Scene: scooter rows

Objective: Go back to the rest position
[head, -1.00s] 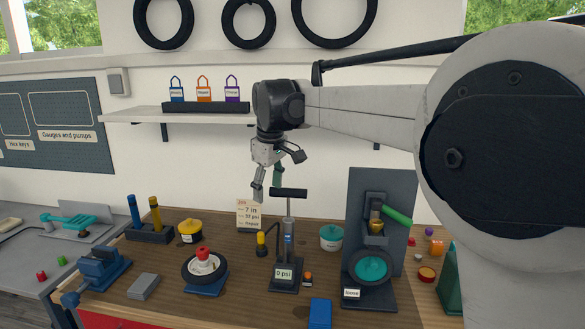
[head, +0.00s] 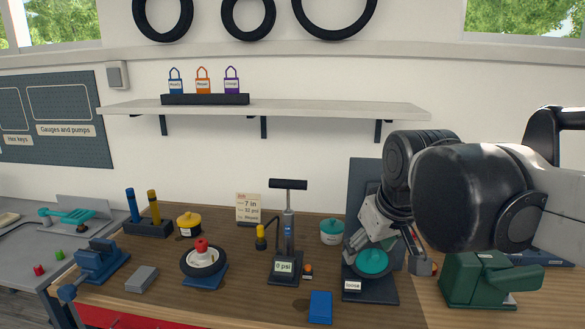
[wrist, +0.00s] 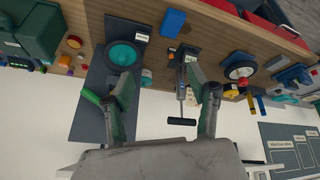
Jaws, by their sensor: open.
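My gripper (head: 388,250) is in front of the dark upright stand (head: 361,190) on the right part of the bench in the head view, and my arm comes in from the right. It hides part of the stand. In the wrist view my gripper (wrist: 164,88) shows two fingers spread wide apart with nothing between them. The pump (wrist: 188,75) shows behind the right finger, and the teal round piece (wrist: 123,54) lies beyond the left finger. In the head view the teal round piece (head: 373,262) sits low on the stand.
The hand pump (head: 288,230) stands left of my gripper. A green machine (head: 490,283) is on the right. The wall shelf (head: 330,108) holds several padlocks; air above the bench's left is clear.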

